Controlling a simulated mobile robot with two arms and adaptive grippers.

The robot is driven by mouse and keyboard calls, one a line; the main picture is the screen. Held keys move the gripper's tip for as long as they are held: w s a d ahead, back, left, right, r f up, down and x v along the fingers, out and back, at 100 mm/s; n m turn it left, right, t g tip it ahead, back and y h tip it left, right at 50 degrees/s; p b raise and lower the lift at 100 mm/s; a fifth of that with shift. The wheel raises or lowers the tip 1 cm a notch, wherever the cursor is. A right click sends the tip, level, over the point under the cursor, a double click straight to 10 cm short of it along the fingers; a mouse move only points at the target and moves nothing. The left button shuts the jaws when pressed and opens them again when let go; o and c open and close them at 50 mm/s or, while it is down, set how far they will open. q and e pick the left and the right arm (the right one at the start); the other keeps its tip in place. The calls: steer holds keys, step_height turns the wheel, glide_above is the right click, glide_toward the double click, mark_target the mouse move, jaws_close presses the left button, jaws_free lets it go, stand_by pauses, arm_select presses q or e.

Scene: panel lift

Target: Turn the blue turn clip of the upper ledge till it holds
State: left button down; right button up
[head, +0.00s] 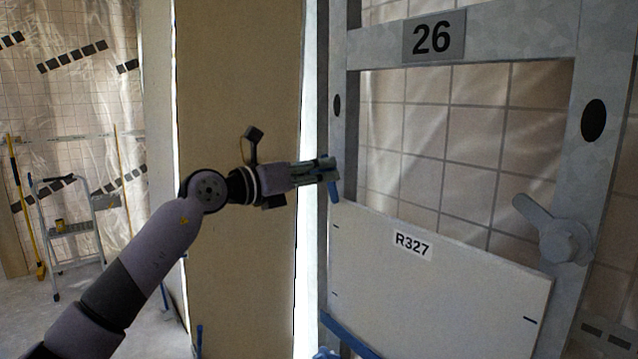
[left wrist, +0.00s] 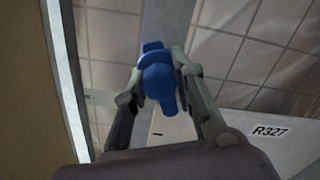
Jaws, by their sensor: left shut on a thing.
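The blue turn clip (left wrist: 158,77) sits between the two fingers of my left gripper (left wrist: 156,95) in the left wrist view. The gripper is shut on it. In the head view my left gripper (head: 328,170) reaches from the left to the frame's left post, and a bit of the blue clip (head: 335,191) shows just below the fingertips. The white panel R327 (head: 430,285) stands in the frame, its top left corner close below the clip. A blue ledge (head: 350,336) runs under the panel's lower edge. My right gripper is in neither view.
The grey metal frame (head: 540,25) carries a plate marked 26 (head: 434,36). A grey turn clip (head: 553,232) sits on the right post. A beige board (head: 235,90) stands behind my left arm. A stepladder (head: 70,230) is far left.

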arm_select(q)
steer(key=shift+f+m+b, duration=0.1)
steer(key=shift+m+b, duration=0.85)
steer(key=shift+m, duration=1.25)
steer(key=c, duration=1.3)
jaws_free()
steer(key=shift+a, duration=0.1)
steer(key=v, duration=1.2)
steer(key=shift+w, duration=0.1)
